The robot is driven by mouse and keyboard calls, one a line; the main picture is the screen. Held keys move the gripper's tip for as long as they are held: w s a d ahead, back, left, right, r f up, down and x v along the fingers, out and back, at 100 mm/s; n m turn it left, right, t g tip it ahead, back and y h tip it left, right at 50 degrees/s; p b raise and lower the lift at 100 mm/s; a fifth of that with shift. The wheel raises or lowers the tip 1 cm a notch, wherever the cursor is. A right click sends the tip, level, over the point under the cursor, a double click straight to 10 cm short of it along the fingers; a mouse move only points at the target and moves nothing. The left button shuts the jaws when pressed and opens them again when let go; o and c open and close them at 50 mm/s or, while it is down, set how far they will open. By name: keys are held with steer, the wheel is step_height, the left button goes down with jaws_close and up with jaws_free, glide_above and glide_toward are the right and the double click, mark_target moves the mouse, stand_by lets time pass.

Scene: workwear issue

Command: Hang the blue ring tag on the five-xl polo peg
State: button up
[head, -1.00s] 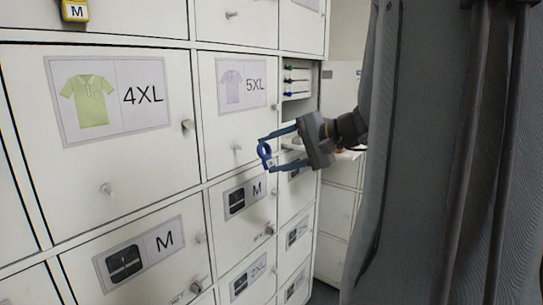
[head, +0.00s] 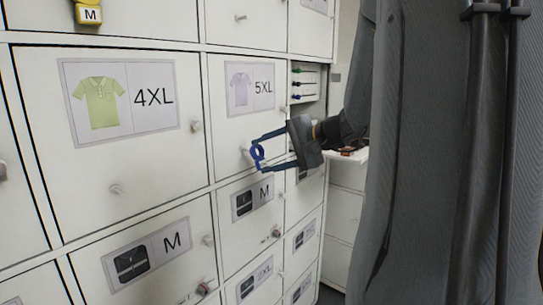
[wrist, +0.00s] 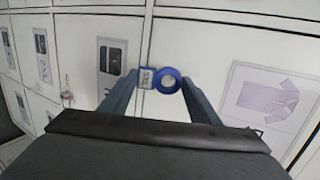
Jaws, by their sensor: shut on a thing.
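The blue ring tag (head: 257,153) is held between the fingertips of my gripper (head: 258,154), which is shut on it. In the wrist view the ring tag (wrist: 167,80) shows a blue ring beside a small white label, between my gripper's fingertips (wrist: 160,80). The 5XL polo door (head: 236,120) carries a sign with a pale lilac polo (head: 250,87). The tag is in front of the lower part of this door. The 5XL peg is hidden or hard to make out behind the tag and fingers. Contact between tag and peg cannot be told.
The 4XL polo door (head: 60,170) on the left has a bare peg (head: 116,190) and a knob (head: 195,126). A yellow M tag (head: 88,14) hangs at upper left. Below are M trouser doors (head: 110,275). An open compartment (head: 308,85) lies right of 5XL.

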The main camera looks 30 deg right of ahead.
mark_target(256, 154)
steer(key=shift+w+a+f, duration=0.1)
steer(key=shift+w+a, duration=0.15)
steer(key=shift+w, duration=0.45)
steer(key=shift+w+a, duration=0.25)
steer(key=shift+w, duration=0.4)
steer(key=shift+w+a+f+b, duration=0.15)
steer(key=shift+w+f+b, duration=0.1)
steer(key=shift+w+b, duration=0.35)
steer(key=shift+s, duration=0.1)
steer(key=o, duration=1.1)
steer(key=shift+r, duration=0.1)
